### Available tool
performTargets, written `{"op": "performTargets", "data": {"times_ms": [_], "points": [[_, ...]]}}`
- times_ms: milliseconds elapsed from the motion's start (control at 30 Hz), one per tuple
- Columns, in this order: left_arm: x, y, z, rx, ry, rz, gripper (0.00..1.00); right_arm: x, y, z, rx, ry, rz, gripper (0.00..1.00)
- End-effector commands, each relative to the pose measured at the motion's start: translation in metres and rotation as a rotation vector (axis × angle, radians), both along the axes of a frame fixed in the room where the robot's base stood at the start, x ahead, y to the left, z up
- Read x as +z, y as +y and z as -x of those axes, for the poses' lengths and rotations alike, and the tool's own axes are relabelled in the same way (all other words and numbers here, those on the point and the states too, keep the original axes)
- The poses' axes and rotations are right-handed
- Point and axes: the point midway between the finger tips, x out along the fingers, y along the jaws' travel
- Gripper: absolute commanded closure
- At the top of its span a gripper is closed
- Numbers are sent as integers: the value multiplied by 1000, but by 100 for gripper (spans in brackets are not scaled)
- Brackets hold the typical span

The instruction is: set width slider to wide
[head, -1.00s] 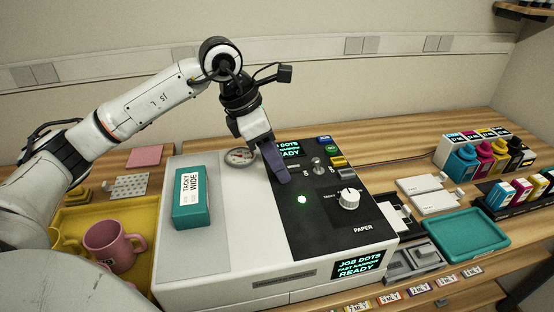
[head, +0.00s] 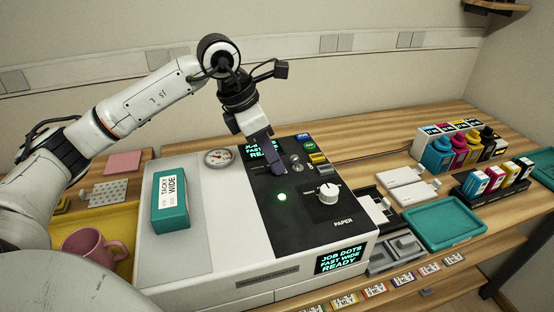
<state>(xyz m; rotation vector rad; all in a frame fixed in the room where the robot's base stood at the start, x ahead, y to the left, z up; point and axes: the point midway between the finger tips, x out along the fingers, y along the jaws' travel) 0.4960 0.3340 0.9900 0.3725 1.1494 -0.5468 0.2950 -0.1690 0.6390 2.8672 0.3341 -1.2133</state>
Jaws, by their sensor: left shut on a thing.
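The press (head: 265,268) stands in the middle with a black control panel (head: 305,215) on top. My left gripper (head: 279,170) is on the panel near its back, with its dark fingers shut on the width slider. The fingers hide the slider knob. The front display (head: 341,259) reads "JOB DOTS FAST WIDE READY". The rear display (head: 262,150) is partly covered by the gripper. My right gripper is not in view.
A metal toggle (head: 296,162) and coloured buttons (head: 309,147) sit close right of the fingers. A white paper knob (head: 328,193) and a green light (head: 282,197) are nearer. A teal box (head: 170,201) lies on the press's left side, beside a pink mug (head: 88,248).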

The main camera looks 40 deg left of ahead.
Motion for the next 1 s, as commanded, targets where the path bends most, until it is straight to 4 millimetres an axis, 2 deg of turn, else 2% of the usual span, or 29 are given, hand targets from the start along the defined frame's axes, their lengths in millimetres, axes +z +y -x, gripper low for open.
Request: {"op": "performTargets", "data": {"times_ms": [200, 233, 300, 333, 667, 767, 1000], "points": [[3, -3, -3, -1, -19, 13, 100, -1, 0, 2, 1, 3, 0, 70], [3, -4, -3, -1, -19, 13, 75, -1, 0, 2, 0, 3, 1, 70], [3, -4, -4, -2, -18, 13, 63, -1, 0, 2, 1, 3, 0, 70], [3, -4, -4, -2, -17, 12, 61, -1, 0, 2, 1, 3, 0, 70], [5, -2, -2, -2, -14, 9, 61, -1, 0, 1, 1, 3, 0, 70], [15, 0, 1, -2, -16, 9, 61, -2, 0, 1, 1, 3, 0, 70], [59, 10, 15, -1, -19, 9, 61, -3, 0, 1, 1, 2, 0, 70]]}}
